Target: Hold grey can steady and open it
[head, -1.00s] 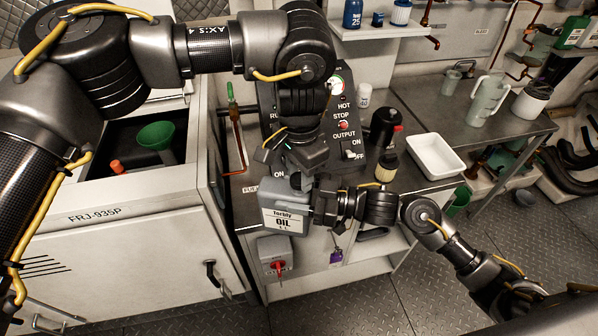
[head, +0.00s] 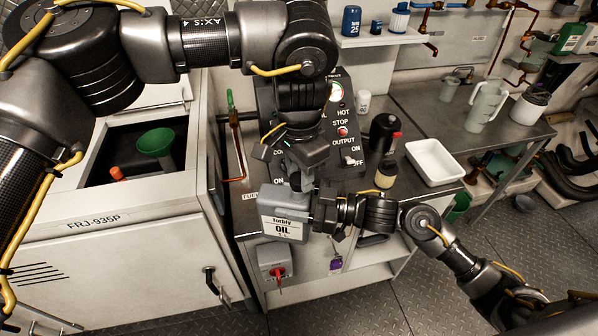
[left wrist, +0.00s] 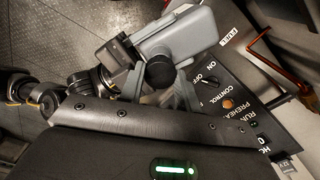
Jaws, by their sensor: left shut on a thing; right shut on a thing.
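The grey can (head: 282,228), a flat-sided oil can with a white "OIL" label, is in front of the control panel in the head view. It also shows in the left wrist view (left wrist: 195,38). My right gripper (head: 318,212) is shut on the can's body from the right. My left gripper (head: 297,178) reaches down from above and is shut at the can's top. The round black cap (left wrist: 158,72) shows there in the left wrist view; in the head view the left gripper mostly hides it.
Behind the can is a black control panel (head: 345,135) with switches. To its right are a black bottle (head: 383,133), a small jar (head: 386,174) and a white tray (head: 434,161). A white cabinet (head: 120,260) with a green funnel (head: 155,143) is on the left.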

